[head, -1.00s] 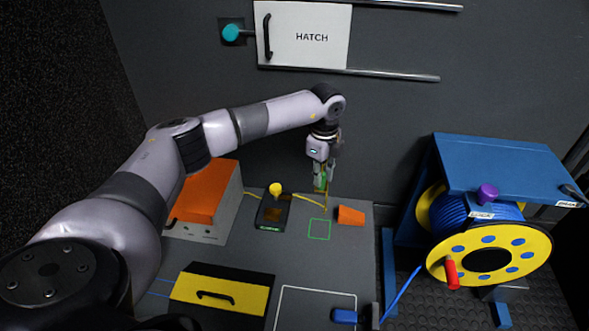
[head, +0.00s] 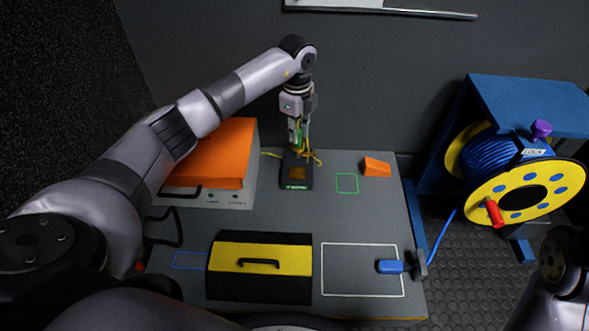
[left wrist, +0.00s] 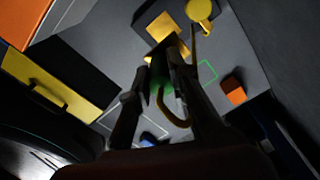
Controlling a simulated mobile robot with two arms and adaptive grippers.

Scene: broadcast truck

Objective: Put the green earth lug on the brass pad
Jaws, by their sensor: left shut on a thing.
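The green earth lug (head: 298,136) is held upright between the fingers of my left gripper (head: 299,143). It shows blurred and dark green between the fingers in the left wrist view (left wrist: 160,78), with a yellow cable (left wrist: 171,108) hanging beside it. The brass pad (head: 297,173) lies on a black block on the bench, and it also shows in the left wrist view (left wrist: 167,36). My left gripper is above the back end of that block. The yellow knob (left wrist: 200,10) is beside the pad and mostly hidden in the head view. I cannot tell whether the lug touches anything.
An orange-topped box (head: 222,154) stands left of the block. An empty green outline (head: 347,183) and an orange wedge (head: 376,167) are to the right. A yellow-and-black case (head: 259,267) lies in front. A blue cable reel (head: 515,192) stands beyond the bench's right side.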

